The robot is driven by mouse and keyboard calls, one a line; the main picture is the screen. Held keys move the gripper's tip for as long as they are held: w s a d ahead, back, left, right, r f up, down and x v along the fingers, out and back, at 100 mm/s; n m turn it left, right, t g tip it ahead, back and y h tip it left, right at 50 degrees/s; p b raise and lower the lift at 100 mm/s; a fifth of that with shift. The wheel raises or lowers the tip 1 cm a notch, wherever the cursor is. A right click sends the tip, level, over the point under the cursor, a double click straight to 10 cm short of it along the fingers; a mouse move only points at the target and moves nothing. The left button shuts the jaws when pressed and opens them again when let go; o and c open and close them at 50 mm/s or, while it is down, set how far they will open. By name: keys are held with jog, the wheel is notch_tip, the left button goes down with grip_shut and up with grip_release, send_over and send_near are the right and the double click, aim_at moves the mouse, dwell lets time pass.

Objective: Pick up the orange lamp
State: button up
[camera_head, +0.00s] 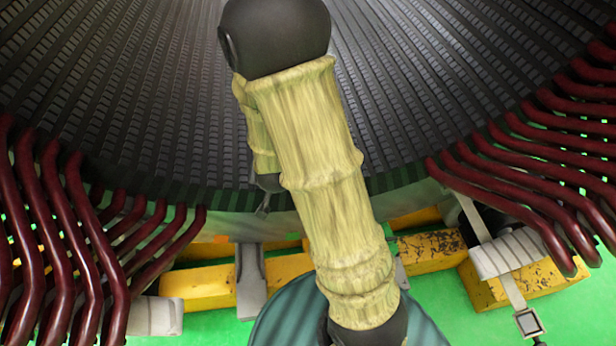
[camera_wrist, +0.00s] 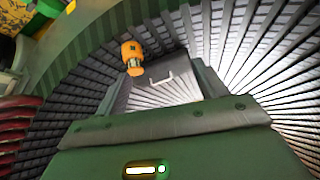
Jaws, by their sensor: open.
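The orange lamp (camera_wrist: 132,56) shows in the wrist view, left of the upper middle. It has an orange body with a paler, glassy or metallic section low on it. It rests on or just above the dark ridged stator surface; I cannot tell which. My gripper (camera_wrist: 163,69) is open, with one finger at the left and one at the right. The lamp is beyond the fingertips, nearer the left one, and not between the fingers. A grey plate with a pale handle-like bar shows between the fingers. The lamp does not show in the head view, where my arm covers the middle.
The curved, ridged stator wall (camera_head: 130,85) fills the upper head view. Dark red winding bars (camera_head: 75,235) stand at left, and more bars (camera_head: 530,160) at right. Yellow support beams (camera_head: 200,287) and grey clamps lie below, over a green floor (camera_head: 440,310).

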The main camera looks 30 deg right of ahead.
jog(key=d+f+m+t+h+b, duration=0.1)
jog(key=d+f+t+h+b, duration=0.2)
jog(key=f+b, duration=0.3)
jog(key=w+d+f+t+h+b, duration=0.1)
jog(key=d+f+t+h+b, duration=0.2)
jog(key=f+b, duration=0.4)
notch_tip(320, 180, down, 4)
jog(key=t+h, duration=0.1)
jog(key=h, duration=0.1)
jog(key=shift+w+d+m+t+h+b, duration=0.3)
jog(key=shift+d+m, duration=0.05)
jog(key=shift+m, duration=0.05)
jog(key=b+x, duration=0.1)
jog(key=b, duration=0.3)
jog(key=b+x, duration=0.1)
jog(key=b, duration=0.3)
jog(key=shift+w+d+f, duration=0.1)
jog(key=shift+w+f, duration=0.1)
jog(key=shift+w, duration=0.05)
jog(key=shift+w+d+b, duration=0.1)
jog(key=shift+d+b, duration=0.1)
jog(key=shift+b, duration=0.6)
